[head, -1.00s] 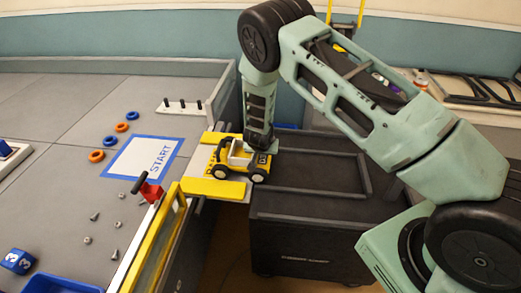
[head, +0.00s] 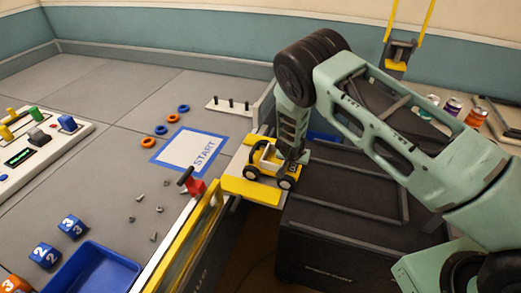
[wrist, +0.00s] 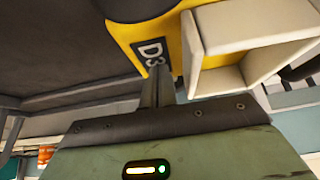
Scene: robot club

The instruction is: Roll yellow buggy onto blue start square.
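The yellow buggy (head: 268,169), with black wheels and a pale cabin, stands upright on a small pale ramp plate with yellow edges (head: 250,190) at the table's right edge. The white START square with a blue border (head: 190,150) lies on the table, left of the buggy and apart from it. My gripper (head: 297,157) is at the buggy's right end. In the wrist view, the narrow fingers (wrist: 158,88) look closed together against or very near the buggy's yellow panel marked D3 (wrist: 165,42). Contact is hard to tell.
Blue and orange rings (head: 167,124) and a peg rack (head: 229,106) lie beyond the square. A red clamp (head: 193,184), loose screws (head: 155,210) and a blue tray (head: 95,272) are nearer. A dark case (head: 340,235) stands below my arm.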

